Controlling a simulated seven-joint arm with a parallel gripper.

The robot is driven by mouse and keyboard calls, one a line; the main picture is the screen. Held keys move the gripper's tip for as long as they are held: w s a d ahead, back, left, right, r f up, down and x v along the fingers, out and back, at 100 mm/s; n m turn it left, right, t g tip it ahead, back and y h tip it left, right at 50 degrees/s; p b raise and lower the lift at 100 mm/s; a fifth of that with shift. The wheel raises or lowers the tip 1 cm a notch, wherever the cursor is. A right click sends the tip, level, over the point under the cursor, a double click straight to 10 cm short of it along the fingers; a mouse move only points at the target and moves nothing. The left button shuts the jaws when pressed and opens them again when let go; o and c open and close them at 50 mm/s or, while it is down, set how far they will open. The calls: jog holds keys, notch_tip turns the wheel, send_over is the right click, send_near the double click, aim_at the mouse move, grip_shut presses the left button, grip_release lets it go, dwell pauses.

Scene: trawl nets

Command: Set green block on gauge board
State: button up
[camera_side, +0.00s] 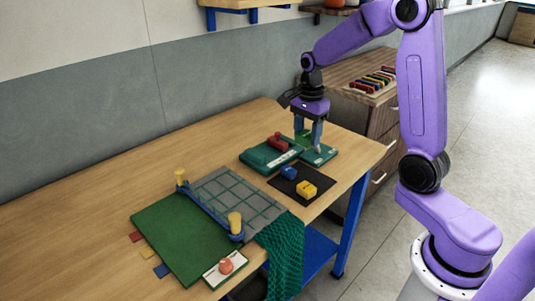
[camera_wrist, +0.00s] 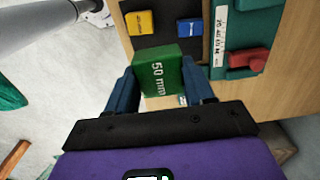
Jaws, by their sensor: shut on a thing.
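The green block (camera_wrist: 158,72), marked "50 mm", is held between the two fingers of my gripper (camera_wrist: 162,92) in the wrist view. In the side view my gripper (camera_side: 308,138) points down, with the green block (camera_side: 303,137) partly hidden between its fingers. That board has a white marked strip (camera_wrist: 218,38) in the wrist view. Whether the block touches the board cannot be told.
A red piece (camera_side: 277,141) lies on the teal board. In front, a dark mat (camera_side: 281,183) bears a blue block (camera_side: 290,172) and a yellow block (camera_side: 306,189). A grey gridded panel with yellow posts (camera_side: 235,222) and green netting (camera_side: 282,245) stand left. Bare wood lies behind.

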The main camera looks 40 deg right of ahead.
jog(key=w, duration=0.4)
send_over(267, 153)
jog(key=s, duration=0.1)
notch_tip(267, 153, down, 8)
jog(key=shift+s+f, duration=0.15)
jog(key=shift+w+f, duration=0.6)
jog(key=shift+f, duration=0.1)
jog(key=shift+w+f, duration=0.1)
jog(key=shift+f, duration=1.5)
jog(key=shift+f, duration=0.1)
jog(key=o, duration=1.2)
jog(key=shift+c, duration=0.2)
